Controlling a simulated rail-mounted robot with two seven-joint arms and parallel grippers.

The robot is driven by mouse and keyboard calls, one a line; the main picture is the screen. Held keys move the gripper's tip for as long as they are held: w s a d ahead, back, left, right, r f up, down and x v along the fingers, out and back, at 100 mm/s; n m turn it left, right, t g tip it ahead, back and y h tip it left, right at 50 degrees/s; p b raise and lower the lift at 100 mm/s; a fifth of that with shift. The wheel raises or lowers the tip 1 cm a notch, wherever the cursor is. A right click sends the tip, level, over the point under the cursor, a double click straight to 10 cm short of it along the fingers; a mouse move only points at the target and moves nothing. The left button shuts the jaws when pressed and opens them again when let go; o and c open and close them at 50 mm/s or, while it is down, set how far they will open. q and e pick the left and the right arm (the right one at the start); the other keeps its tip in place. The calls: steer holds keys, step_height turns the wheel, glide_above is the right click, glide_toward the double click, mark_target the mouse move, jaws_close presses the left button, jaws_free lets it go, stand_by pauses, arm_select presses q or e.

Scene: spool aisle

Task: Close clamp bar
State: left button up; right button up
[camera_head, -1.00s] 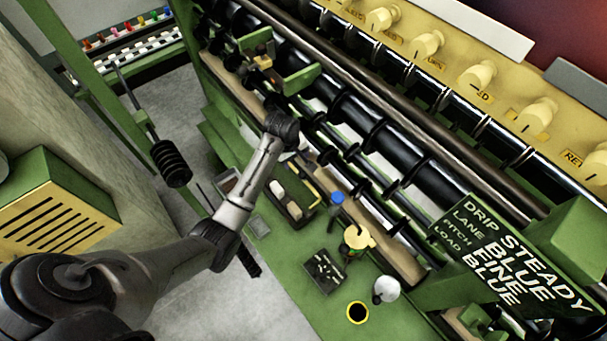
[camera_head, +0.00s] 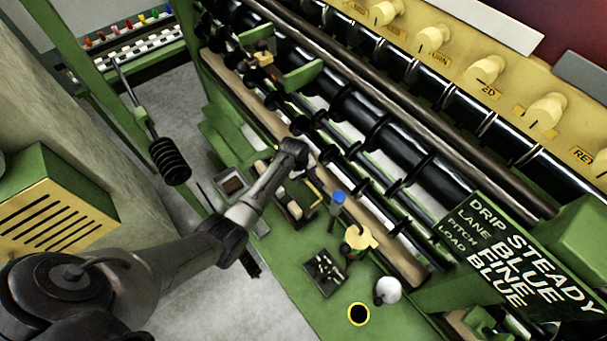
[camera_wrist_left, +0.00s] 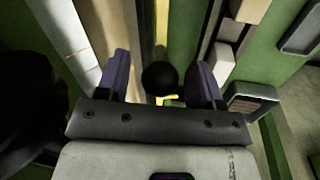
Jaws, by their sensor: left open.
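My left gripper (camera_head: 303,160) is above the green bench at the front of the spool machine, its fingers mostly hidden in the head view. In the left wrist view, its two dark fingers (camera_wrist_left: 161,62) are apart. A round black knob (camera_wrist_left: 160,77) shows between them, with no visible grip on it. A thin yellow bar (camera_wrist_left: 161,30) shows beyond the knob; I cannot tell whether they join. A yellow bar (camera_head: 318,187) also shows just below the gripper in the head view. I cannot tell for sure which part is the clamp bar. My right gripper is out of view.
A blue-capped bottle (camera_head: 338,198), a yellow cup-like item (camera_head: 358,240), a dark slotted tray (camera_head: 325,271) and a white round item (camera_head: 387,290) stand on the bench (camera_head: 290,262). Black spool rollers (camera_head: 375,135) run behind them. Grey floor lies to the left.

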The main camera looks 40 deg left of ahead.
arm_select(q)
steer(key=shift+f, duration=0.2)
steer(key=shift+c, duration=0.4)
jaws_close()
